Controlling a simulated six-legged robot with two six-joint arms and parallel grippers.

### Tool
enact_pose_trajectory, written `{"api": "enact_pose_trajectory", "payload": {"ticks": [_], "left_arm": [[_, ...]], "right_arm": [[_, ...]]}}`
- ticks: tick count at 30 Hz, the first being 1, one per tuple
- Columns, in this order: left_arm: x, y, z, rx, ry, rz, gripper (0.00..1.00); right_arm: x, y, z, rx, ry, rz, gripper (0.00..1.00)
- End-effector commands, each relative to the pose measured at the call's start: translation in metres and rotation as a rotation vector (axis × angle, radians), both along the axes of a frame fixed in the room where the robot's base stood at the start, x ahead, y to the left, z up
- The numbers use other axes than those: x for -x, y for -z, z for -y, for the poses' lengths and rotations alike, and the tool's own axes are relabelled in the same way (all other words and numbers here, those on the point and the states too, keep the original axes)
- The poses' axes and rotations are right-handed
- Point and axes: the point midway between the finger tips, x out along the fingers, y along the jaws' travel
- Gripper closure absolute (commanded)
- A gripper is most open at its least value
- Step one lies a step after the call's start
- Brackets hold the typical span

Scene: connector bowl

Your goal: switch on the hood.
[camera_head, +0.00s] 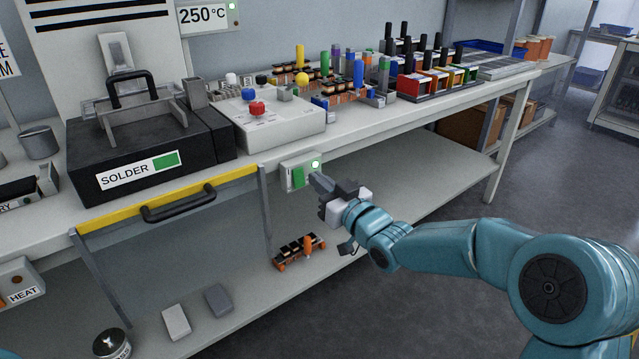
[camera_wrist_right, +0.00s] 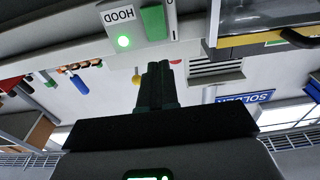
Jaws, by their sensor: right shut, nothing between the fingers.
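The hood switch box (camera_head: 300,173) is mounted on the front edge of the workbench. It has a green rocker (camera_head: 297,177) and a round lamp (camera_head: 315,164) that glows green. In the right wrist view the box carries the label HOOD (camera_wrist_right: 118,15), with the green rocker (camera_wrist_right: 153,22) beside the lit lamp (camera_wrist_right: 123,41). My right gripper (camera_head: 318,181) is shut and empty, its fingertips close to the box just right of the rocker. In the right wrist view the shut fingers (camera_wrist_right: 158,75) appear apart from the rocker. My left gripper is not in view.
The black SOLDER unit (camera_head: 145,155) stands on the bench at left, above a yellow-edged front with a black handle (camera_head: 178,205). A control box with red and blue knobs (camera_head: 270,115) stands behind the switch. An orange rack (camera_head: 298,252) lies on the lower shelf.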

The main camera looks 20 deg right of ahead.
Motion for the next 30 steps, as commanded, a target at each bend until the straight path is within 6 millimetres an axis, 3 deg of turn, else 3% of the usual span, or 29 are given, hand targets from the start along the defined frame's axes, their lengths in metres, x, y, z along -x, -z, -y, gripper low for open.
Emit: {"api": "enact_pose_trajectory", "payload": {"ticks": [15, 30], "left_arm": [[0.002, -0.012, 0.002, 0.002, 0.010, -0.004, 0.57], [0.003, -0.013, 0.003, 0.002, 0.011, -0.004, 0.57]], "right_arm": [[0.075, -0.018, 0.029, 0.001, 0.003, 0.000, 1.00], [0.087, -0.018, 0.032, 0.000, 0.002, 0.000, 1.00]]}}
